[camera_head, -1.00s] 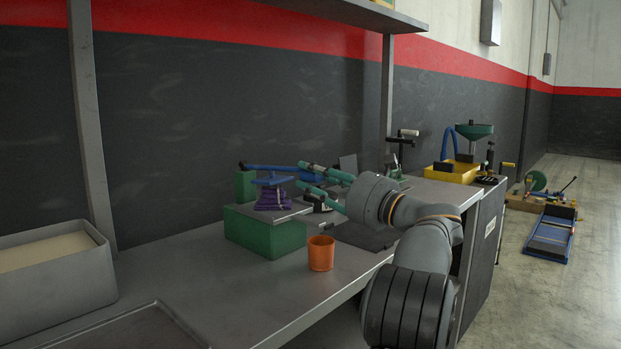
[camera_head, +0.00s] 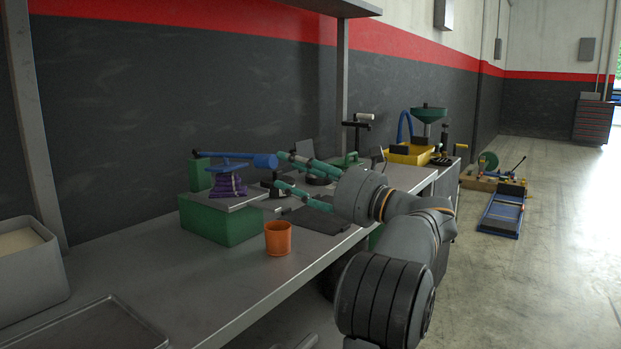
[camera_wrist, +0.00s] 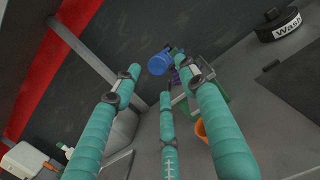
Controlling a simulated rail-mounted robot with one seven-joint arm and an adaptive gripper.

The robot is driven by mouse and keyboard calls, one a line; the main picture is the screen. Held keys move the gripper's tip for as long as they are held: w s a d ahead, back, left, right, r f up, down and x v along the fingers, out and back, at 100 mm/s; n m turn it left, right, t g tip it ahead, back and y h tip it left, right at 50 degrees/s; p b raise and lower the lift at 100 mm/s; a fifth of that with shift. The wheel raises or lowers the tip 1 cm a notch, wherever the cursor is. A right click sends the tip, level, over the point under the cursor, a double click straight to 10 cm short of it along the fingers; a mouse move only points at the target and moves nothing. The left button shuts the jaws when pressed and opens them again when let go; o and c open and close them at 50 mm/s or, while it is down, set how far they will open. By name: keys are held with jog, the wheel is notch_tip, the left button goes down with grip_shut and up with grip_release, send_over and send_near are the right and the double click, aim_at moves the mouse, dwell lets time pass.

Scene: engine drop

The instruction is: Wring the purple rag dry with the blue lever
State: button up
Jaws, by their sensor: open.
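The purple rag (camera_head: 228,186) sits bunched on a grey plate on the green wringer base (camera_head: 220,222), directly under a blue pressing plate (camera_head: 227,167). The blue lever (camera_head: 230,156) runs almost level above it, from a green post at the left to a thick blue handle (camera_head: 264,160) at the right. My gripper (camera_head: 281,171), with teal fingers, is open and empty just right of the handle. In the wrist view the handle (camera_wrist: 159,63) shows beyond the spread fingers, with the rag (camera_wrist: 176,75) partly hidden behind a finger. I cannot tell whether a finger touches the handle.
An orange cup (camera_head: 278,238) stands on the bench in front of the base. A grey bin (camera_head: 30,275) and a flat tray (camera_head: 90,325) are at the left. A dark mat (camera_head: 318,218) lies right of the base. The bench front between tray and cup is clear.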

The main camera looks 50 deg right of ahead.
jog(key=s, duration=0.5)
jog(key=shift+d+f, duration=0.1)
jog(key=shift+f, duration=0.25)
jog(key=shift+c, duration=0.4)
